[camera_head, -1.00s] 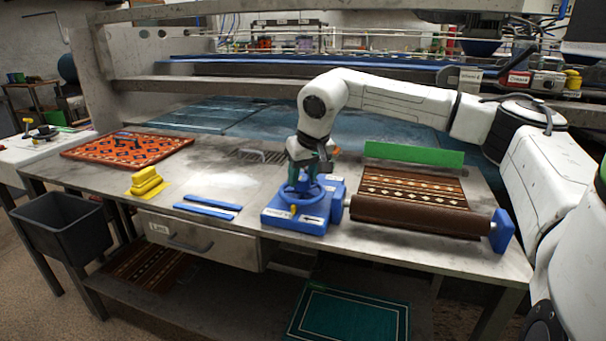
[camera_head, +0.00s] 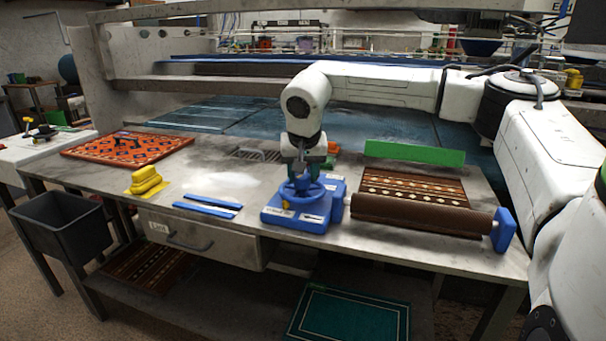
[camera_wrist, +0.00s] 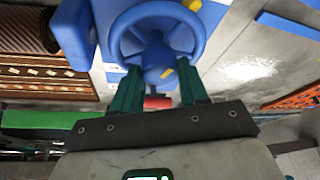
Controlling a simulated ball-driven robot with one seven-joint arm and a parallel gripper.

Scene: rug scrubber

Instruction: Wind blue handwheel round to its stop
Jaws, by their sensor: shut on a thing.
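The blue handwheel (camera_head: 302,194) lies flat on top of a blue block (camera_head: 330,212) at the front of the metal bench. My gripper (camera_head: 303,178) points down onto the handwheel from above. In the wrist view my gripper (camera_wrist: 160,68) has a green finger on each side of the wheel's near part, and it is shut on the handwheel. The exact contact at the fingertips is partly hidden.
A brown roller (camera_head: 420,214) with a patterned rug (camera_head: 415,188) is right of the blue block. A green strip (camera_head: 414,153) stands behind it. The bench between is mostly clear.

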